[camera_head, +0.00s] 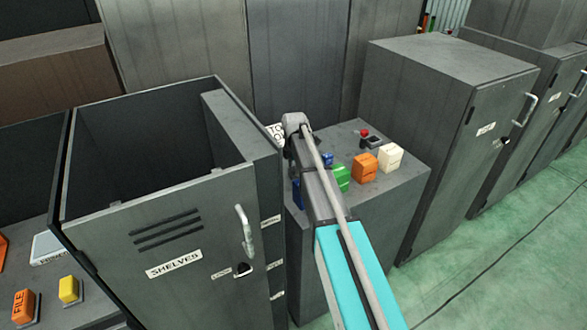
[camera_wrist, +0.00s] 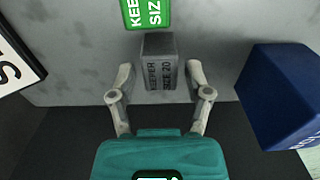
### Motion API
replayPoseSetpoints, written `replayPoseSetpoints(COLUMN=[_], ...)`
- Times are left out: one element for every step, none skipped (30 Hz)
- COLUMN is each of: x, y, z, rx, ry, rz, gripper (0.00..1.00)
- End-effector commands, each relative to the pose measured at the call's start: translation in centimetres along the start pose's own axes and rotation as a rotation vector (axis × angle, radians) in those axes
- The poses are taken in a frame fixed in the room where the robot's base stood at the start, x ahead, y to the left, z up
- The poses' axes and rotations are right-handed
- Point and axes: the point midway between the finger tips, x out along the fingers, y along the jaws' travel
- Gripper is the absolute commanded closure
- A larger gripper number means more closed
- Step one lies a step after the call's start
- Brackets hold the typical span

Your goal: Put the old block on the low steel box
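A worn dark grey block (camera_wrist: 158,68) marked "KEEPER SIZE 20" stands between the fingers of my gripper (camera_wrist: 160,78) in the wrist view. The gripper is open, with a narrow gap showing on each side of the block. A grey surface lies behind the block; I cannot tell whether the block touches it. A low grey steel box (camera_head: 400,200) is right of centre in the head view, with several coloured blocks on top. My arm crosses in front of it and hides my gripper and the grey block there.
A large blue block (camera_wrist: 280,95) is close right of my gripper, and a green label or block (camera_wrist: 146,12) is beyond. On the low box are orange (camera_head: 364,168) and white (camera_head: 390,157) blocks and a red button (camera_head: 365,133). A taller open-topped cabinet (camera_head: 170,230) stands left.

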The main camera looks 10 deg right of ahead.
Motion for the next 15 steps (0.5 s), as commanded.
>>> replayPoseSetpoints(x=[-0.01, -0.01, -0.01, -0.01, -0.01, -0.01, -0.01, -0.01, -0.01, -0.01, -0.02, -0.05, -0.09, -0.14, -0.23], y=[0.01, 0.01, 0.00, 0.00, 0.00, 0.00, 0.01, 0.01, 0.01, 0.01, 0.01, 0.00, 0.00, 0.00, 0.00], z=[-0.01, -0.01, -0.01, -0.01, -0.01, -0.01, -0.01, -0.01, -0.01, -0.01, -0.01, -0.01, -0.01, -0.01, -0.01], rx=[0.000, 0.000, 0.000, 0.000, 0.000, 0.000, 0.000, 0.000, 0.000, 0.000, 0.000, 0.000, 0.000, 0.000, 0.000], ry=[0.000, 0.000, 0.000, 0.000, 0.000, 0.000, 0.000, 0.000, 0.000, 0.000, 0.000, 0.000, 0.000, 0.000, 0.000], rz=[0.000, 0.000, 0.000, 0.000, 0.000, 0.000, 0.000, 0.000, 0.000, 0.000, 0.000, 0.000, 0.000, 0.000, 0.000], gripper=[0.24, 0.24, 0.24, 0.24, 0.24, 0.24, 0.24, 0.24, 0.24, 0.24, 0.24, 0.24, 0.24, 0.24, 0.24])
